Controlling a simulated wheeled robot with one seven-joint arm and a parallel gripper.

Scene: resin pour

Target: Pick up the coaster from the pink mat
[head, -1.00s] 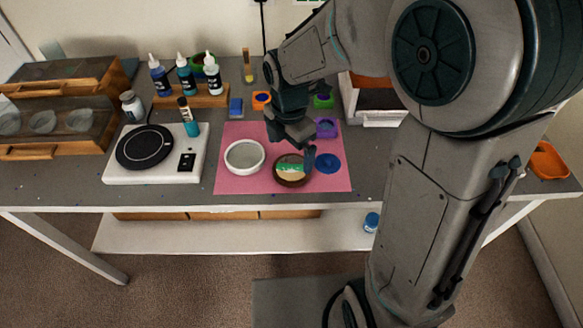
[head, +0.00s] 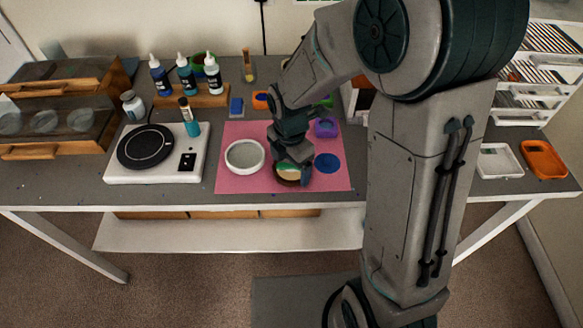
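The coaster (head: 287,182) is a round dark-rimmed disc with a green and cream middle. It lies on the front part of the pink mat (head: 235,185), right of a white round dish. My gripper (head: 293,172) is over the coaster, pointing down, and covers much of it. Its fingers reach down around the coaster's right and upper side. At this size I cannot tell whether the fingers touch the coaster or how far apart they are.
The white dish (head: 245,157) stands left of the coaster and a flat blue disc (head: 327,163) lies right of it. A purple cup (head: 326,128) is behind. A white scale (head: 155,168) with a black plate is further left. The mat's front left corner is clear.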

